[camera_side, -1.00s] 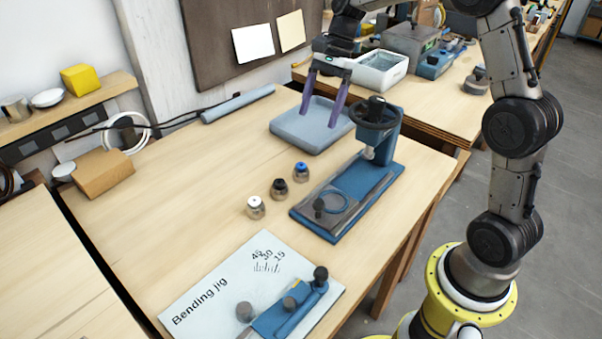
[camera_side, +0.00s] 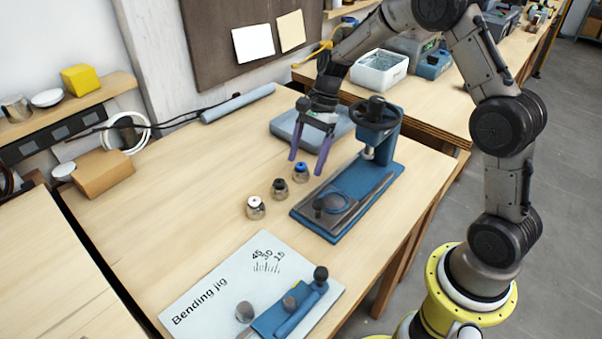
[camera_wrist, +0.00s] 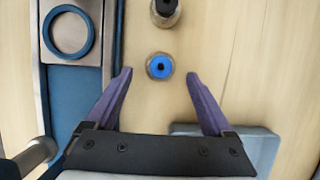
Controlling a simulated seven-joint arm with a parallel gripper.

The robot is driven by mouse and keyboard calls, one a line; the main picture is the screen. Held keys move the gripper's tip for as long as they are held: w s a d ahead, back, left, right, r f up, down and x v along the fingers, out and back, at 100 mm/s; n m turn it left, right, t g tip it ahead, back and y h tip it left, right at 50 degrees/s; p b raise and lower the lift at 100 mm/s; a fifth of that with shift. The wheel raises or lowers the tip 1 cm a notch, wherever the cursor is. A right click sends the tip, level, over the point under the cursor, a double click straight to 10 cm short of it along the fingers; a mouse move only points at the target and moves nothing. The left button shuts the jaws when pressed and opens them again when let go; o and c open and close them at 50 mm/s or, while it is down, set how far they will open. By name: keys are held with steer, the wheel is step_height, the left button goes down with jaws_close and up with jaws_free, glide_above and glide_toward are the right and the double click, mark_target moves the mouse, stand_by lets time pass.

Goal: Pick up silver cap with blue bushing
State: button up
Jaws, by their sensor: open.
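The silver cap with blue bushing (camera_side: 301,172) stands on the wooden table, the farthest back of a row of three caps. In the wrist view the same cap (camera_wrist: 160,66) lies ahead of the fingertips, roughly midway between their lines. My gripper (camera_side: 306,167) is open with its purple fingers pointing down, above and around the area of this cap. The wrist view shows the open gripper (camera_wrist: 159,82) with nothing between its fingers. A cap with a black bushing (camera_side: 279,188) and one with a white bushing (camera_side: 255,207) stand nearer the camera.
A blue press (camera_side: 330,228) with a handwheel stands close to the right of the caps. A grey-blue tray (camera_side: 285,128) lies behind my gripper. The bending jig board (camera_side: 215,290) is at the front. The table left of the caps is clear.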

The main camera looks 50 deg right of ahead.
steer(key=shift+x, duration=1.1)
jaws_close()
